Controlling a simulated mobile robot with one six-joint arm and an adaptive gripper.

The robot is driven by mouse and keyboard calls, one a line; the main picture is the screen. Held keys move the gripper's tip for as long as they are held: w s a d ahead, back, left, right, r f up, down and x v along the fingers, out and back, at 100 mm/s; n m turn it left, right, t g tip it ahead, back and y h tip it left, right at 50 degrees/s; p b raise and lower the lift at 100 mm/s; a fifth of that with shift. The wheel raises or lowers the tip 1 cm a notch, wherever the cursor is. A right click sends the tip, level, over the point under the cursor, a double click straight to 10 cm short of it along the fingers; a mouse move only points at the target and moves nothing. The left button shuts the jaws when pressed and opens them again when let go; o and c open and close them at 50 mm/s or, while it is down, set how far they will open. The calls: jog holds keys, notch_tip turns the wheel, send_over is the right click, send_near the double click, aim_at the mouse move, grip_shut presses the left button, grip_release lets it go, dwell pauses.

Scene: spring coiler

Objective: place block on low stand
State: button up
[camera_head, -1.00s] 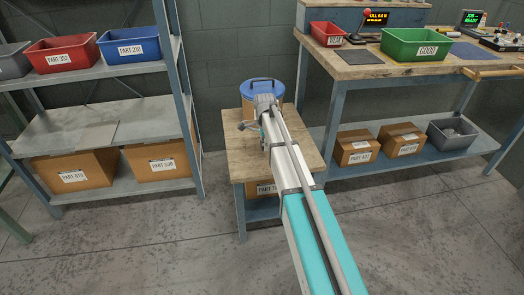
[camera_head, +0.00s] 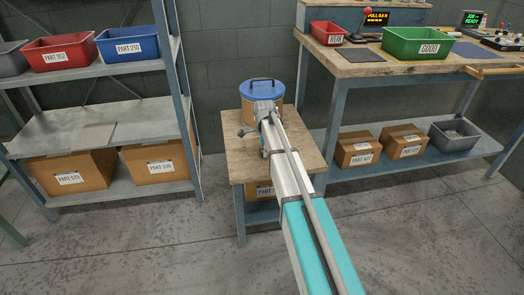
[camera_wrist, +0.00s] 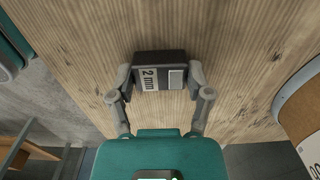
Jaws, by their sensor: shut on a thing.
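The block is dark, with a white "2 mm" label and a pale square on its face. In the wrist view the block (camera_wrist: 160,72) sits between the two fingers of my gripper (camera_wrist: 161,82), which is shut on it. Wooden boards of the low stand (camera_wrist: 225,40) lie behind the block; I cannot tell whether the block touches them. In the head view the low stand (camera_head: 240,160) is a small wood-topped table with blue-grey legs.
A round brown container with a blue lid (camera_head: 262,90) stands at the back of the stand; part of it shows at the right of the wrist view (camera_wrist: 305,105). A shelf rack (camera_head: 188,110) stands left, a workbench (camera_head: 360,68) right. The stand's front top is partly clear.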

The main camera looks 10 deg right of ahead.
jog(key=o, duration=1.3)
jog(key=shift+r, duration=0.15)
notch_tip(320, 180, up, 12)
jog(key=p, duration=1.2)
jog(key=shift+s, duration=0.1)
